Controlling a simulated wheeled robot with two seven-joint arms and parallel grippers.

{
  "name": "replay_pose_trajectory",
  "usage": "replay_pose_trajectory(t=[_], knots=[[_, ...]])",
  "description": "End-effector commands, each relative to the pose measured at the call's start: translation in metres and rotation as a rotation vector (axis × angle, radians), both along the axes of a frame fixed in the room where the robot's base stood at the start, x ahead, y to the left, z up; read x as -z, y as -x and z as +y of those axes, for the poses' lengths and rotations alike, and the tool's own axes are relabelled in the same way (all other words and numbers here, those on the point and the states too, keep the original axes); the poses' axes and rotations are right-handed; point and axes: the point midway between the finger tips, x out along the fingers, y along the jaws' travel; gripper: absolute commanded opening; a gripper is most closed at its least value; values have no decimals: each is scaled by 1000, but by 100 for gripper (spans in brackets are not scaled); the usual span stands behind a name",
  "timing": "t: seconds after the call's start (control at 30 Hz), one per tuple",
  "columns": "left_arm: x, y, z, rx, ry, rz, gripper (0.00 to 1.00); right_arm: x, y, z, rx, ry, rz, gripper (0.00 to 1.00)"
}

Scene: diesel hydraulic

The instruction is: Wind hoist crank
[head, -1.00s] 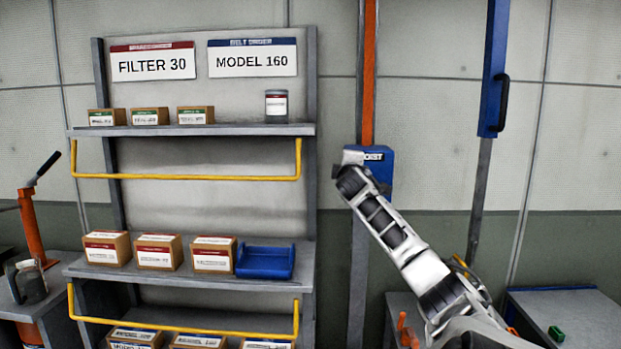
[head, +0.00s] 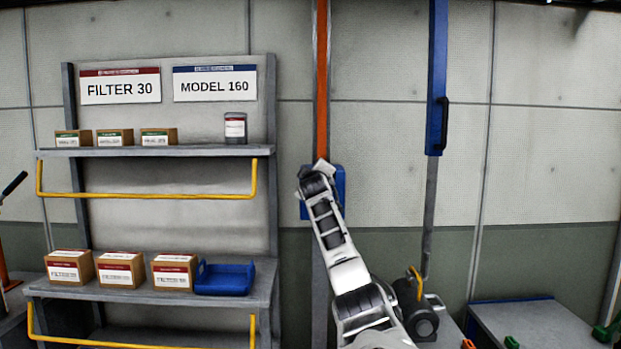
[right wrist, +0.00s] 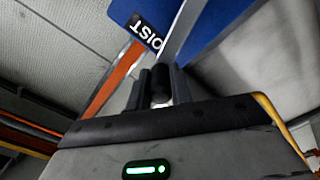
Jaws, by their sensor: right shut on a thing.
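The blue hoist box (head: 339,188) sits on a grey post below an orange upright in the head view, mostly covered by my right arm. My right gripper (head: 314,178) is at the front of this box. In the right wrist view, the gripper's fingers (right wrist: 161,88) are shut on a dark, round crank handle (right wrist: 161,75). The blue box (right wrist: 215,25) with its black "OIST" label (right wrist: 147,30) shows just beyond. The rest of the crank is hidden behind the gripper. My left gripper is in no view.
A grey shelf (head: 165,152) with yellow rails, small boxes and a blue tray (head: 224,278) stands to the left. A blue column with a black handle (head: 444,126) is to the right. A dark motor-like unit (head: 418,310) and a grey bench (head: 530,325) are at lower right.

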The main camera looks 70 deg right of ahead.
Motion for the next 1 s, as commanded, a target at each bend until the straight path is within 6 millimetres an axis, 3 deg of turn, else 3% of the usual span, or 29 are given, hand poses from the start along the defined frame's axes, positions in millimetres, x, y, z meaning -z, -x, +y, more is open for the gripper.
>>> replay_pose_trajectory(t=[0.03, 0.33, 0.37, 0.4, 0.43, 0.77, 1.0], knots=[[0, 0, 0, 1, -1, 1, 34, -7, 4, -1, 5, 8, -12, 0], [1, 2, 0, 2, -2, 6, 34, -8, 4, -1, 4, 9, -12, 0], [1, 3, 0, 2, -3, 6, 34, -8, 4, -1, 4, 10, -12, 30], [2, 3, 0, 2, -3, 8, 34, -8, 4, -1, 4, 9, -12, 41], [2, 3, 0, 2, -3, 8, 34, -7, 3, -1, 4, 9, -11, 43], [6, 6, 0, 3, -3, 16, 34, -2, 1, 2, -1, 4, -5, 43], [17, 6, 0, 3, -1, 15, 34, 2, 8, 26, -2, 5, -5, 43]])
